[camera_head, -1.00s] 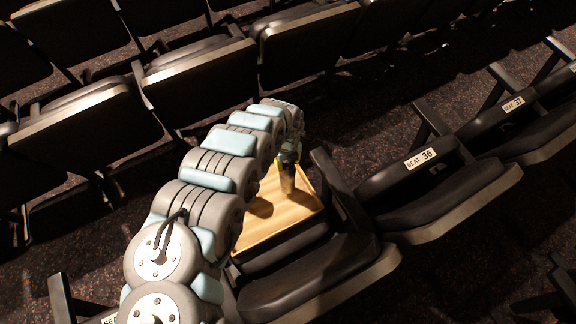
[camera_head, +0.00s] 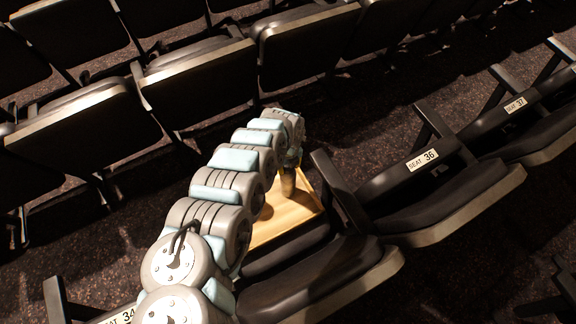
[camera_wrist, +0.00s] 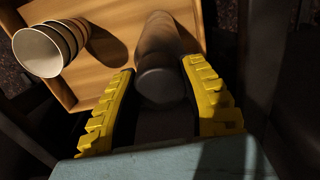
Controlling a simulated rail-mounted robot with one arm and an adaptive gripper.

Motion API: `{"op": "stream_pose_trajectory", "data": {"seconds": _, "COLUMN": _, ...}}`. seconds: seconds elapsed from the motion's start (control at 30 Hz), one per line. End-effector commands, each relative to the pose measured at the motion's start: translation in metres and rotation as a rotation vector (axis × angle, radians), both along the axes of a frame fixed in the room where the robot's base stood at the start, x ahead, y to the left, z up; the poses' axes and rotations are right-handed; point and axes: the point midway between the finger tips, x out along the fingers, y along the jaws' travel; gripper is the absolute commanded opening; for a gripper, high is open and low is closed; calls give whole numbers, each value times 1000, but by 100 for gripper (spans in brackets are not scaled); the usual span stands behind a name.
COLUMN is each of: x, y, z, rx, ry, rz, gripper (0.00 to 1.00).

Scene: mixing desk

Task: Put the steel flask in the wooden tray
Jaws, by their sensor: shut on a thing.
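My gripper (camera_wrist: 160,74) is shut on the steel flask (camera_wrist: 161,88), with a yellow-padded finger on each side of it. In the head view the flask (camera_head: 288,183) hangs below my gripper (camera_head: 291,163) and stands out against the wooden tray (camera_head: 292,216). In the wrist view the flask's far end lies over the tray's bare wooden floor (camera_wrist: 104,78). I cannot tell whether its base touches the tray. My arm hides the tray's left part in the head view.
The tray rests at a dark folding seat (camera_head: 320,284). A seat back marked 36 (camera_head: 418,163) is to the right. Rows of seats stand behind.

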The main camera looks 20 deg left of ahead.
Motion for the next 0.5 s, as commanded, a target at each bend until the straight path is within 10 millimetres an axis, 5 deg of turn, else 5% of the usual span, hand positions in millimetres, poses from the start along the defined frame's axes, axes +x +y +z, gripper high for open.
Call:
{"op": "stream_pose_trajectory", "data": {"seconds": 0.17, "x": 1, "y": 0, "z": -2, "rx": 1, "ry": -2, "rz": 0, "gripper": 3}}
{"op": "stream_pose_trajectory", "data": {"seconds": 0.2, "x": 1, "y": 0, "z": -2, "rx": 0, "ry": -1, "rz": 0, "gripper": 53}}
{"op": "stream_pose_trajectory", "data": {"seconds": 0.27, "x": 1, "y": 0, "z": -2, "rx": 0, "ry": -1, "rz": 0, "gripper": 66}}
{"op": "stream_pose_trajectory", "data": {"seconds": 0.5, "x": 0, "y": 0, "z": -2, "rx": -1, "ry": -1, "rz": 0, "gripper": 66}}
